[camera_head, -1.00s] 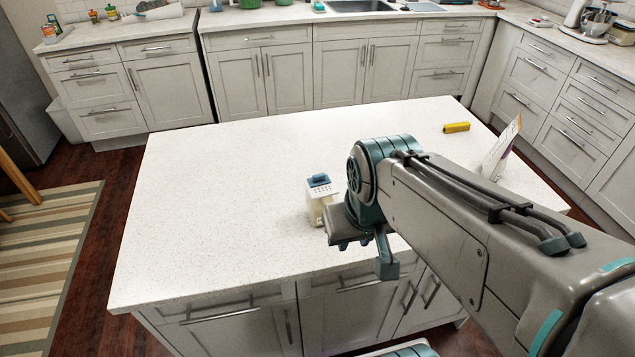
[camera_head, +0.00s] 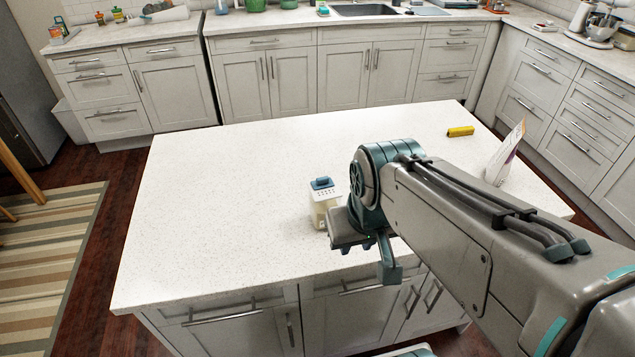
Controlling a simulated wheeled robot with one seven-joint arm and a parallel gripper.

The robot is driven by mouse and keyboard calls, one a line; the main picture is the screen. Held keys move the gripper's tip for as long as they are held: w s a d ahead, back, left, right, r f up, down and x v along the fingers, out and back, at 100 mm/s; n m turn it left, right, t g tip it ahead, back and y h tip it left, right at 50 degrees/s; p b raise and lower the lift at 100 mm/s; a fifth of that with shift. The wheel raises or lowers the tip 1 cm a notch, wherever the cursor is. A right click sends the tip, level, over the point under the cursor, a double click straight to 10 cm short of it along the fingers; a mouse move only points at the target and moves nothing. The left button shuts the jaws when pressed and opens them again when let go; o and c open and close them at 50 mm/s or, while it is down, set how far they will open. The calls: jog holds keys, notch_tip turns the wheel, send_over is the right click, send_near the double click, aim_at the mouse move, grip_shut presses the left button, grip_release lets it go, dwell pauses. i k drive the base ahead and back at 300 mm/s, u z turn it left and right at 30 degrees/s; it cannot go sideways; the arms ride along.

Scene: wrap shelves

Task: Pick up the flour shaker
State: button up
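A small cream container with a blue top, which looks like the flour shaker (camera_head: 322,206), stands upright on the white island counter near its front edge. My gripper (camera_head: 368,256) is just to the right of it and nearer the camera. One teal finger sticks out well to the right of the gripper body, and the gripper looks open. The other finger is mostly hidden by the gripper body. Nothing shows held in it. The gripper body slightly overlaps the shaker's lower right side in this view, and I cannot tell whether they touch.
The island counter (camera_head: 220,200) is clear left of and behind the shaker. Cabinets and counters line the back and right. A striped rug (camera_head: 45,265) lies at left.

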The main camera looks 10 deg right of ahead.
aim_at(319, 200)
jog(key=z, duration=0.65)
jog(key=k, duration=1.3)
jog(key=u, duration=0.8)
jog(key=i, duration=1.3)
jog(key=u, duration=0.3)
